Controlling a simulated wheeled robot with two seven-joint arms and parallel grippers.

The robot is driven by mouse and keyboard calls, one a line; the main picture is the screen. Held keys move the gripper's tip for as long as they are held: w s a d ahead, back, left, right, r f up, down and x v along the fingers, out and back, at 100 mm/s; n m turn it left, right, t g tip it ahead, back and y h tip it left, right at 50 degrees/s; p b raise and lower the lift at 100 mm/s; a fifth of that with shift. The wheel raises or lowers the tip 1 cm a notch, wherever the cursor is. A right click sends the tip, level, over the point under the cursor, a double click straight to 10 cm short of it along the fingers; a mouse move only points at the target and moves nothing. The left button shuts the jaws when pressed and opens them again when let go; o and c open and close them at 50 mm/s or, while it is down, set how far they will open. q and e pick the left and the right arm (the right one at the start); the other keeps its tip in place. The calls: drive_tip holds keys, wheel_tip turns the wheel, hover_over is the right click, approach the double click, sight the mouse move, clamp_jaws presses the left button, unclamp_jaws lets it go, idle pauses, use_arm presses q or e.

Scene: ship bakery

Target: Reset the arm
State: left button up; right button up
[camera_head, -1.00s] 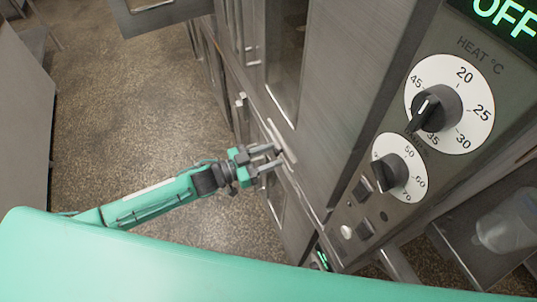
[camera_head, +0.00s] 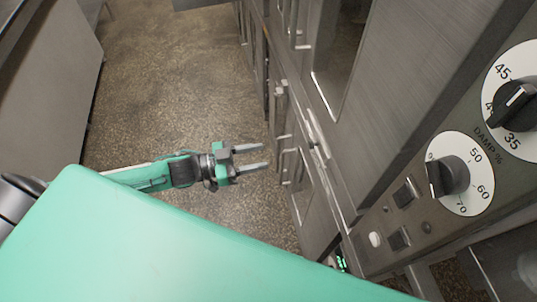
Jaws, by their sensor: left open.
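My left arm comes in from the left with a teal forearm. My left gripper (camera_head: 266,157) is open and empty, its two grey fingers apart and pointing right. It is over the speckled floor, to the left of the steel cabinet door (camera_head: 335,175), with a gap between the fingertips and the door handle (camera_head: 314,130). My right gripper is out of view.
A control panel on the right has a heat dial (camera_head: 514,105) and a damp dial (camera_head: 460,174), with small buttons (camera_head: 405,193) below. Steel cabinets line the right side. A grey counter (camera_head: 48,85) stands at the left. The floor (camera_head: 170,75) between is clear.

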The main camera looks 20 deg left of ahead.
use_arm(q)
drive_tip(key=shift+s+a, duration=0.15)
drive_tip(key=shift+a, duration=0.15)
idle(0.4)
drive_tip(key=w+a+f+n+t+y, duration=0.1)
drive_tip(key=w+a+f+n+y, duration=0.2)
drive_tip(key=f, duration=0.6)
drive_tip(key=w+a+f+n+t+y, duration=0.15)
drive_tip(key=a+f+y, duration=0.3)
drive_tip(key=f, duration=0.45)
drive_tip(key=s+a+f+n+g+y, duration=0.1)
drive_tip(key=s+a+f+y, duration=0.15)
drive_tip(key=f, duration=0.65)
drive_tip(key=s+a+f+n+g+y, duration=0.15)
drive_tip(key=s+a+f, duration=0.25)
drive_tip(key=f, duration=0.6)
drive_tip(key=s+f+n+g+y, duration=0.1)
drive_tip(key=s+f+g+y, duration=0.25)
drive_tip(key=s+f, duration=1.05)
drive_tip(key=s+d+f+g, duration=0.2)
drive_tip(key=s+d+f, duration=0.1)
drive_tip(key=s, duration=0.7)
drive_tip(key=s+d+f+g, duration=0.3)
drive_tip(key=s+d, duration=0.1)
drive_tip(key=s, duration=0.6)
drive_tip(key=shift+s+d+n, duration=0.15)
drive_tip(key=shift+d+n, duration=0.1)
drive_tip(key=shift+n, duration=0.15)
